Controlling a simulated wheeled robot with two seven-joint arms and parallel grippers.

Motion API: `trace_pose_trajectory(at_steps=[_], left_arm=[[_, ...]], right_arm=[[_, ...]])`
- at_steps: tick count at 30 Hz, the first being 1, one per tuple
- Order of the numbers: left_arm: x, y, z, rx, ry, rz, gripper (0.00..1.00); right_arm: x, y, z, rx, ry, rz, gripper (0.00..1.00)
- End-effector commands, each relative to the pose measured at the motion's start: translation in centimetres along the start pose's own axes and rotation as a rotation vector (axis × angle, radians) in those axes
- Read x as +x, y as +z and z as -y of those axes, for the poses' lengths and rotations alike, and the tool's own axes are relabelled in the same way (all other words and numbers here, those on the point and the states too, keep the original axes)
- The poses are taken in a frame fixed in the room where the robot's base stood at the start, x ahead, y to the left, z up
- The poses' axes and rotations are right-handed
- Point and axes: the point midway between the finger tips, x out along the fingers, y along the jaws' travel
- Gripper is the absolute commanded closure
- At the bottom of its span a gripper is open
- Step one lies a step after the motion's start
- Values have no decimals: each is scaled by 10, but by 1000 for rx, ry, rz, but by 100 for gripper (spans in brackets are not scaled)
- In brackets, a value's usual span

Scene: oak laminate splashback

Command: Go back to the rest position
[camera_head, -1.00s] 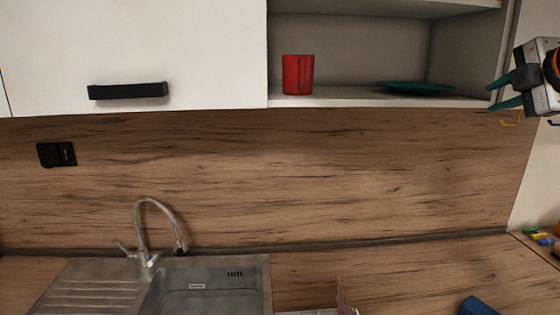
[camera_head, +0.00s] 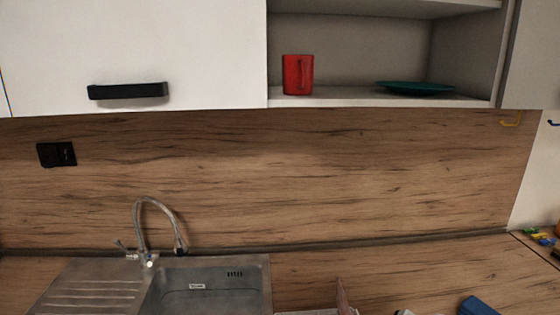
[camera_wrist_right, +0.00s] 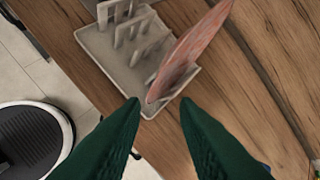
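My right gripper (camera_wrist_right: 160,103) shows in the right wrist view as two green fingers, spread apart with nothing between them. It is above the worktop, pointing toward a light dish rack (camera_wrist_right: 95,43) that holds a reddish plate (camera_wrist_right: 195,48) on edge. In the head view neither gripper is visible.
A steel sink (camera_head: 210,285) with a tap (camera_head: 145,230) is at lower left. A blue object (camera_head: 478,306) lies on the worktop (camera_head: 400,270) at lower right. In the wrist view, a round black-and-white object (camera_wrist_right: 35,140) stands on the tiled floor.

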Motion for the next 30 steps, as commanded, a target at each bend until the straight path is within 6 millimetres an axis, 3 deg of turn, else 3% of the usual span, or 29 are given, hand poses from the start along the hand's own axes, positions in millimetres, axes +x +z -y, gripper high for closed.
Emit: trace_pose_trajectory(at_steps=[1,3,9,15,23,30], left_arm=[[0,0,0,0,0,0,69],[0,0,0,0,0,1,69],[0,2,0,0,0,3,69],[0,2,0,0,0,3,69],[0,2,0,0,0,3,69],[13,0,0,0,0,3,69]], right_arm=[[5,-17,-34,77,34,-19,72],[5,-38,-69,188,59,-49,72],[-9,-85,-138,445,88,-141,72],[-28,-117,-178,616,88,-222,72],[-55,-151,-215,791,68,-321,72],[15,-172,-233,780,82,-339,72]])
